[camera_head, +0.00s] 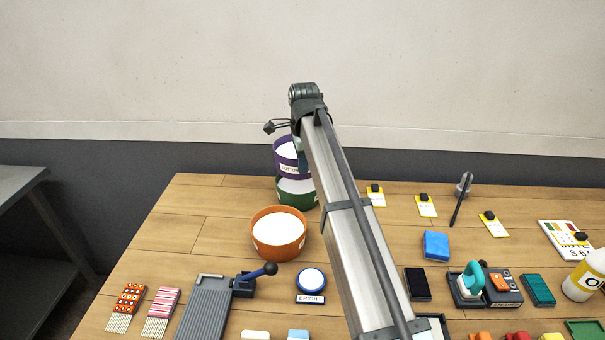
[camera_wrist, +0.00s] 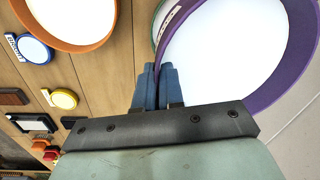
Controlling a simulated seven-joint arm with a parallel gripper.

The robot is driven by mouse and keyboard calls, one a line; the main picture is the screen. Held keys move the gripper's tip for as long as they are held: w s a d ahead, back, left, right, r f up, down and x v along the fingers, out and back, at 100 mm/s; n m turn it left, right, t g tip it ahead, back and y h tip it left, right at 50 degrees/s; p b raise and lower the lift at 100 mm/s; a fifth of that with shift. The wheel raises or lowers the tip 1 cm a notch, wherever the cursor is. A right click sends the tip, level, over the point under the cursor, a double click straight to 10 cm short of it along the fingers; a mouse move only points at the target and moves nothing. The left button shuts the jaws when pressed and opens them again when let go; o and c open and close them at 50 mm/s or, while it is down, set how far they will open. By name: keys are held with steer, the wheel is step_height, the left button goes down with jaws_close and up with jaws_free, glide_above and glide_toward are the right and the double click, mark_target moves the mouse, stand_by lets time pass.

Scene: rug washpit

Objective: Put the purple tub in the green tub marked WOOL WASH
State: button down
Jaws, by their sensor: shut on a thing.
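The purple tub (camera_head: 284,164), with a white inside and a pale label, shows left of my arm in the head view. It fills the upper right of the wrist view (camera_wrist: 297,75). My gripper (camera_wrist: 157,75) is shut on its near wall at the rim. The green tub (camera_head: 291,199) shows just below the purple tub in the head view, with its white inside partly visible. Its label is partly seen and I cannot read it. My arm hides its right side. I cannot tell the exact gap between the two tubs.
An orange tub (camera_head: 278,248) with a white inside stands close in front of the green tub. A blue round piece marked BRIGHT (camera_head: 311,281) and a grey board with a lever (camera_head: 205,310) are nearer. Yellow cards (camera_head: 426,206) lie right. The table's left back is clear.

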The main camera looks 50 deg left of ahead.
mark_target(303, 176)
steer(key=shift+f, duration=1.75)
steer(key=shift+f, duration=0.65)
steer(key=c, duration=1.3)
jaws_free()
steer(key=shift+o, duration=0.2)
steer(key=shift+r, duration=0.15)
step_height(303, 176, up, 13)
steer(key=shift+s+d, duration=0.3)
steer(key=shift+d, duration=0.15)
